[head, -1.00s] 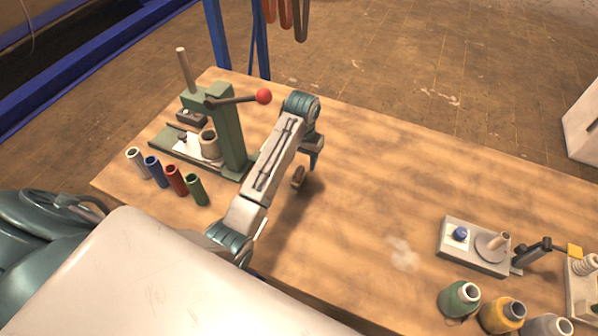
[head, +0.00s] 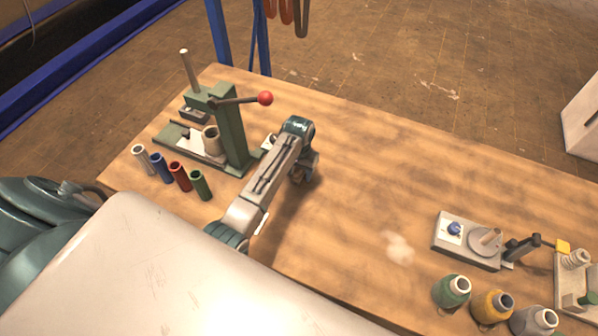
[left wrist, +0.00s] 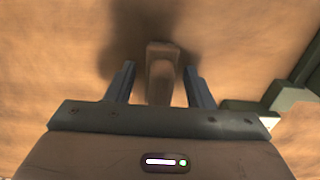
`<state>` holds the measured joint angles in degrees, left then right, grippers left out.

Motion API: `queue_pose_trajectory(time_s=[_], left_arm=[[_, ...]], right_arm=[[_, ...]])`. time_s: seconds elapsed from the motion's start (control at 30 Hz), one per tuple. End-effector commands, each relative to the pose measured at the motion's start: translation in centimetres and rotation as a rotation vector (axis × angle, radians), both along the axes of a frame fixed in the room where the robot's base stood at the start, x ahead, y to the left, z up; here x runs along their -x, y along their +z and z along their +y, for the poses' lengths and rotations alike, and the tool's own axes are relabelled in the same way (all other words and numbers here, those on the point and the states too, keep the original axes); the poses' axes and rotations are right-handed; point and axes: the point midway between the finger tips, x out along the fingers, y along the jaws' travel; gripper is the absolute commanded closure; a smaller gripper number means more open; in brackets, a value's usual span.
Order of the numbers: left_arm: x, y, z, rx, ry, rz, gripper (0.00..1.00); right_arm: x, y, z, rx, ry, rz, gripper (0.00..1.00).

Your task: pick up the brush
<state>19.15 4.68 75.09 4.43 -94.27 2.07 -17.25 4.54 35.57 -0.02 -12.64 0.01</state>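The brush (left wrist: 162,72), a tan wooden-looking piece, lies on the table in the left wrist view. My left gripper (left wrist: 159,67) is open, with its two fingers on either side of the brush. A gap shows between the brush and each finger. In the head view my left gripper (head: 304,172) is low over the table, to the right of the green press. There my arm and gripper hide the brush. My right gripper is in neither view.
The green press (head: 232,128) with its red-knobbed lever stands just left of my left gripper. Several coloured tubes (head: 180,177) stand before it. A small winding device (head: 468,240) and thread cones (head: 492,304) are at the right. The table's middle is clear.

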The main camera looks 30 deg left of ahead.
Motion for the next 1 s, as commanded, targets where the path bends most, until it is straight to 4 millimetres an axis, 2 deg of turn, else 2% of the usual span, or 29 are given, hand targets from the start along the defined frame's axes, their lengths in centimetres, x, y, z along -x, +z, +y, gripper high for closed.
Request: queue_pose_trajectory(time_s=[0.03,0.2,0.63,0.87,1.0], left_arm=[[0.0,0.0,0.0,0.0,0.0,0.0,0.63],[0.0,0.0,0.0,0.0,0.0,0.0,0.96],[-0.1,0.5,0.0,0.0,0.0,-0.001,0.96],[-0.2,3.1,0.0,0.0,0.0,-0.006,0.96],[2.2,3.4,-1.9,0.003,-0.002,-0.001,0.96]], right_arm=[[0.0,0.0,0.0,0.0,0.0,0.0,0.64],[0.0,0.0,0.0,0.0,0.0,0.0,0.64],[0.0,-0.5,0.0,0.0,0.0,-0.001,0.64],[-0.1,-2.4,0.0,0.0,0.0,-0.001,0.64],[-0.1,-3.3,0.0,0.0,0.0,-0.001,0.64]])
